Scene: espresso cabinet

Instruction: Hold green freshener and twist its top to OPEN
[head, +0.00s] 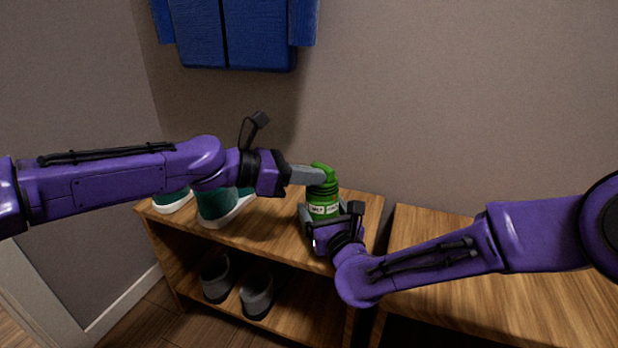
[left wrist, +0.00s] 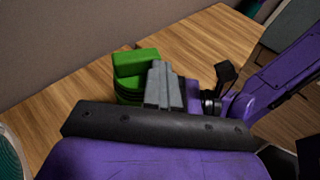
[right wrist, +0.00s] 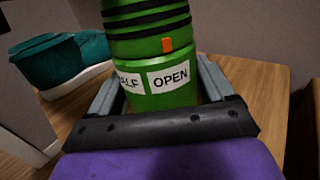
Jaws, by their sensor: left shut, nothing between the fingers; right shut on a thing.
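The green freshener (head: 324,198) stands upright at the right end of the wooden shelf unit's top. My right gripper (right wrist: 158,85) is shut around its lower body, one finger on each side. The right wrist view shows white labels on the body, one reading "OPEN" (right wrist: 168,77) and one partly hidden ending in "LF". An orange mark (right wrist: 167,45) on the ribbed upper part is above the "OPEN" label. My left gripper (left wrist: 162,80) is shut and empty, its fingers beside the raised green grip on the top (left wrist: 135,62). I cannot tell whether they touch.
Teal shoes (head: 217,205) stand on the left of the shelf top (head: 265,225). Grey shoes (head: 257,295) are on the lower shelf. Another wooden cabinet (head: 480,290) is on the right. Blue clothing (head: 240,35) hangs on the wall behind.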

